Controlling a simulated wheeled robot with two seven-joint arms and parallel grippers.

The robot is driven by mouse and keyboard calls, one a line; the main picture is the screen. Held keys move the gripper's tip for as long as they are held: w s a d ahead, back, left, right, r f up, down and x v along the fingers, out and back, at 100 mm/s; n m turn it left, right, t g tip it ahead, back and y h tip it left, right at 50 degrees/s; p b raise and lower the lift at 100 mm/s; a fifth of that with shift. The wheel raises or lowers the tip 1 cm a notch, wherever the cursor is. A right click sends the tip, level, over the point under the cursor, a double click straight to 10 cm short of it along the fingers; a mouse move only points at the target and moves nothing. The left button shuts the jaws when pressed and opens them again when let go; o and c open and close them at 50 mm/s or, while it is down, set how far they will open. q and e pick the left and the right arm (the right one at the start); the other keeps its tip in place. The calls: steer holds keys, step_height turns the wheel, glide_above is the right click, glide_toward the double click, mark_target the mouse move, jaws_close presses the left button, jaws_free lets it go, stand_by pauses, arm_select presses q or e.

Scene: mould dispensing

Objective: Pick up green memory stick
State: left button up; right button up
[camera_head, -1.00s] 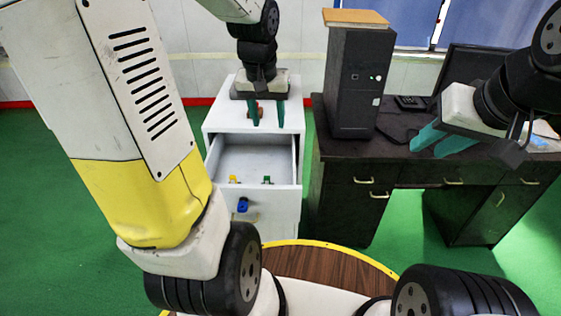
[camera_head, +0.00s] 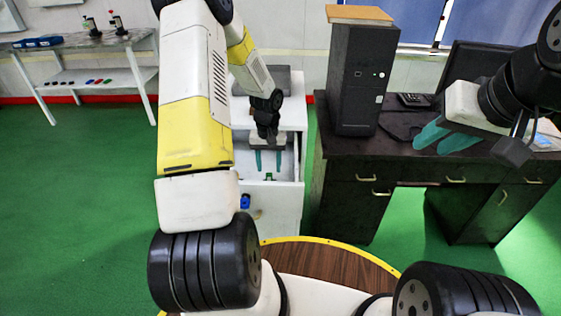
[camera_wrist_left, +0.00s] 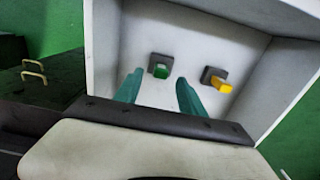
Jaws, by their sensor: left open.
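The green memory stick (camera_wrist_left: 160,67) stands in a dark square holder on the white drawer floor in the left wrist view. A yellow stick (camera_wrist_left: 221,85) in a similar holder is to its right. My left gripper (camera_wrist_left: 159,82) is open and empty, its two teal fingers pointing toward the green stick, one on each side in the picture. In the head view my left gripper (camera_head: 268,168) points down into the open drawer (camera_head: 277,204). My right gripper (camera_head: 445,143) is open and empty above the black desk.
The white drawer walls (camera_wrist_left: 225,15) enclose the sticks closely. A black computer tower (camera_head: 358,80) and the desk (camera_head: 400,165) stand right of the cabinet. A blue object (camera_head: 245,201) is on the drawer front. A white table (camera_head: 110,45) stands far left.

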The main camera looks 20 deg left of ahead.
mark_target(269, 173)
arm_select(q)
step_height(269, 173, down, 5)
steer(key=shift+r, duration=0.2)
steer(key=shift+c, duration=0.5)
jaws_close()
steer(key=shift+r, duration=0.1)
step_height(269, 173, up, 13)
stand_by(0.5)
